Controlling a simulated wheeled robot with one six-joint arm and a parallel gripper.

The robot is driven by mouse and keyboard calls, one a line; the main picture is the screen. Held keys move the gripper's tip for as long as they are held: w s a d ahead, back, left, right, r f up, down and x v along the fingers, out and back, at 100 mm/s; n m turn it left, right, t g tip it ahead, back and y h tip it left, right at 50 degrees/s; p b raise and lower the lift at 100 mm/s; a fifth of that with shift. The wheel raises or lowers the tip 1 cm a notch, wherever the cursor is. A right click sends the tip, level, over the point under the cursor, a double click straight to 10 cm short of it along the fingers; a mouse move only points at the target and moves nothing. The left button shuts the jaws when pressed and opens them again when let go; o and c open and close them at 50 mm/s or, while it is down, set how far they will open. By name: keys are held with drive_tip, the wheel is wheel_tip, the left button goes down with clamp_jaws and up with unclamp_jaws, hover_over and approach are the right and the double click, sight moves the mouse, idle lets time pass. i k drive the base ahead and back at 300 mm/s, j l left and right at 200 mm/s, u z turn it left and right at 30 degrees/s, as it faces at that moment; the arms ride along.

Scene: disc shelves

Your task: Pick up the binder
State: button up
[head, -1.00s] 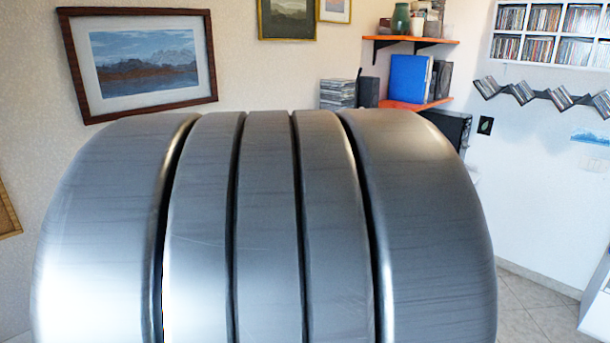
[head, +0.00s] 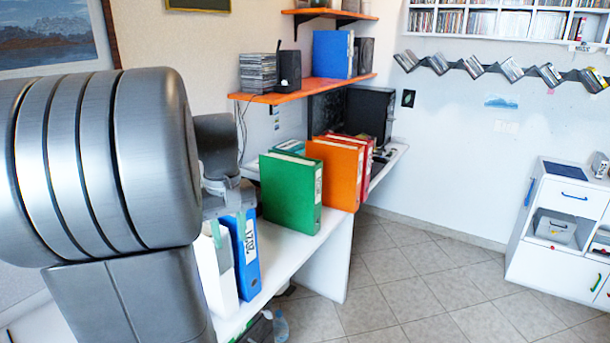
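Several binders stand on the white desk (head: 333,258). A blue binder (head: 243,262) with a white label stands upright at the near end, beside a white binder or file box (head: 216,275). A green binder (head: 292,192), an orange binder (head: 336,174) and a red one (head: 368,150) stand farther back. Another blue binder (head: 332,54) is on the orange shelf. My gripper (head: 230,226) is at the top of the near blue binder in the picture, fingers pointing down and apart. I cannot tell whether they touch it. My arm hides part of the desk's left side.
The orange shelf (head: 300,90) juts from the wall above the desk, with discs (head: 258,72) and a dark speaker (head: 289,68). A black computer case (head: 368,115) stands at the desk's back. A white cabinet (head: 560,230) is at right. The tiled floor (head: 400,285) between is clear.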

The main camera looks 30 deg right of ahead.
sight(342, 162)
drive_tip(key=i+l+u, duration=0.2)
drive_tip(key=l, duration=0.15)
drive_tip(key=l+u, duration=0.2)
drive_tip(key=l, duration=0.2)
drive_tip(key=i+l+u, duration=0.2)
drive_tip(key=l, duration=0.2)
drive_tip(key=l+u, duration=0.2)
drive_tip(key=l, duration=0.2)
drive_tip(key=i+l, duration=0.1)
drive_tip(key=l, duration=0.75)
drive_tip(key=i+l+u, duration=0.1)
drive_tip(key=l, duration=0.8)
drive_tip(key=i+l, duration=0.1)
drive_tip(key=l, duration=0.75)
drive_tip(key=i+l+u, duration=0.1)
drive_tip(key=l, duration=0.75)
